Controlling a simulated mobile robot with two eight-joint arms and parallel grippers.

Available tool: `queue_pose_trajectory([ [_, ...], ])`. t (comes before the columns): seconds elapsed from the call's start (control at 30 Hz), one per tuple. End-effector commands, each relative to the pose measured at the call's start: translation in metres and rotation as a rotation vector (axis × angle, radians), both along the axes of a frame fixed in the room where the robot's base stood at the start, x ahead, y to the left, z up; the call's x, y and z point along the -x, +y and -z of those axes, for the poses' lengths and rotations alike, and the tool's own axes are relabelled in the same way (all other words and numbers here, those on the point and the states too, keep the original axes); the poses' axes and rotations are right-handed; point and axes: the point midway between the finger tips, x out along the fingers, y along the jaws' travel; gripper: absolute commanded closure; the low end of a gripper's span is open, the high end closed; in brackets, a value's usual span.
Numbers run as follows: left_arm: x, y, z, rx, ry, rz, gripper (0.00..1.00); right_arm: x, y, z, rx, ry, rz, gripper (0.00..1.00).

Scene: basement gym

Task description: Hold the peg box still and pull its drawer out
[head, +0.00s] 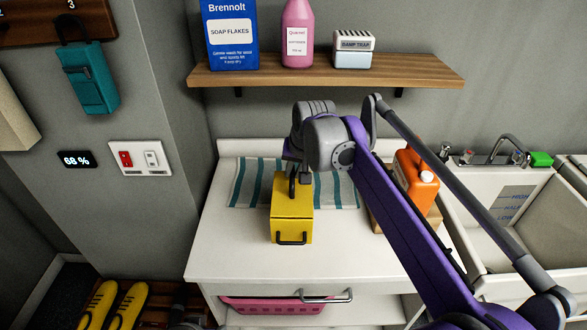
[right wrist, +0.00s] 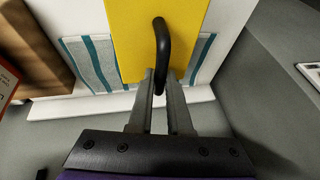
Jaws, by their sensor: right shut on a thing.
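The yellow peg box (head: 282,206) stands on the white counter, partly over a striped cloth. Its drawer front (head: 281,230) faces the near side and carries a black bar handle (head: 292,241); the drawer looks shut. A second black handle (head: 292,185) stands on top of the box, and it also shows in the right wrist view (right wrist: 159,35). My right gripper (head: 302,179) is over the top of the box. In the right wrist view its fingers (right wrist: 162,80) are shut on the top handle.
The striped cloth (head: 246,184) lies flat behind the box. An orange jug (head: 412,180) stands to the right, behind my right arm, near the sink (head: 500,205). A shelf (head: 330,72) with containers hangs above. The counter (head: 232,245) left of the box is clear.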

Motion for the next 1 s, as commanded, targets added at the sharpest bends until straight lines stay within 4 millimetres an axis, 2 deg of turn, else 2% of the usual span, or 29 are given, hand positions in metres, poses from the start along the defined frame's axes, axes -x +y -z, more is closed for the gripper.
queue_pose_trajectory([
  [1.0,0.008,0.000,0.024,0.000,0.015,0.000,0.50,0.000,0.000,0.042,0.000,0.001,0.000,1.00],
])
